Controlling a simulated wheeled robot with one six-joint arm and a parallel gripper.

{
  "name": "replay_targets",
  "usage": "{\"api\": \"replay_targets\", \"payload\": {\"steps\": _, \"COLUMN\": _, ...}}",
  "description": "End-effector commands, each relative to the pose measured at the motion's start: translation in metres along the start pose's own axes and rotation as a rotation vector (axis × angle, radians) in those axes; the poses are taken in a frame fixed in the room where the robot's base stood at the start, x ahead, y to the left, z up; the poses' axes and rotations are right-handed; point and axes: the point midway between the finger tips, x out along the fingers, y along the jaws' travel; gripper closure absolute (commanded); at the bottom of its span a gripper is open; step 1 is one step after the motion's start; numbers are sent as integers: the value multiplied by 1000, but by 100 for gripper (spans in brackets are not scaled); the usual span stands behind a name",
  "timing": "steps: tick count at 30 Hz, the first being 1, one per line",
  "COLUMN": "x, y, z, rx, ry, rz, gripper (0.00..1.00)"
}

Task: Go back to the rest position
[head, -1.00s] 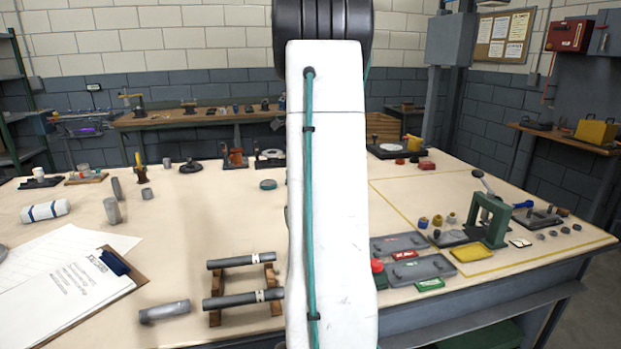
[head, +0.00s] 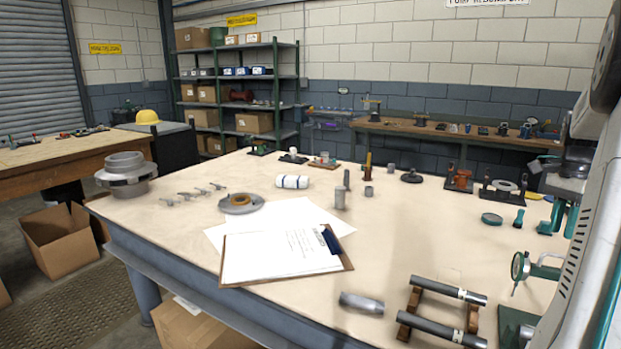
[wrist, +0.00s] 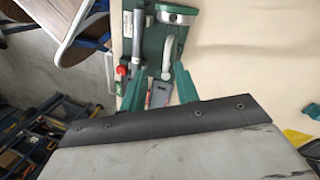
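My gripper (head: 559,222) shows at the right edge of the head view, with its teal fingers pointing down above the workbench (head: 420,250). In the wrist view my gripper (wrist: 158,78) has its two green fingers apart, and nothing is seen clamped between them. Beyond the fingers lie a green fixture (wrist: 176,20), a grey-handled tool (wrist: 137,40) and a pale curved handle (wrist: 167,55). My white arm covers the right edge of the head view and hides that part of the bench.
Two grey rods (head: 448,290) rest on a wooden cradle, with a loose grey cylinder (head: 361,303) beside it. A dial gauge (head: 520,267) stands close to my arm. A clipboard (head: 283,257) lies near the front edge. The bench's middle has free room.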

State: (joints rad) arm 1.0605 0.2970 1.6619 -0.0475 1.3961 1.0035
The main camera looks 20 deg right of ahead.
Motion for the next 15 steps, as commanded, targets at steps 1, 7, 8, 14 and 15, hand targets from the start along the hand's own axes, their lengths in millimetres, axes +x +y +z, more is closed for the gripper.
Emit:
{"api": "replay_targets", "payload": {"steps": 1, "x": 4, "y": 8, "z": 12, "rx": -81, "ry": -3, "rz": 3, "gripper": 69}}
{"api": "replay_targets", "payload": {"steps": 7, "x": 10, "y": 33, "z": 94, "rx": -485, "ry": 21, "rz": -2, "gripper": 69}}
{"api": "replay_targets", "payload": {"steps": 8, "x": 10, "y": 38, "z": 108, "rx": -546, "ry": 27, "rz": -3, "gripper": 69}}
{"api": "replay_targets", "payload": {"steps": 14, "x": 20, "y": 85, "z": 210, "rx": -999, "ry": 83, "rz": -16, "gripper": 69}}
{"api": "replay_targets", "payload": {"steps": 15, "x": 24, "y": 98, "z": 230, "rx": -1095, "ry": 98, "rz": -19, "gripper": 69}}
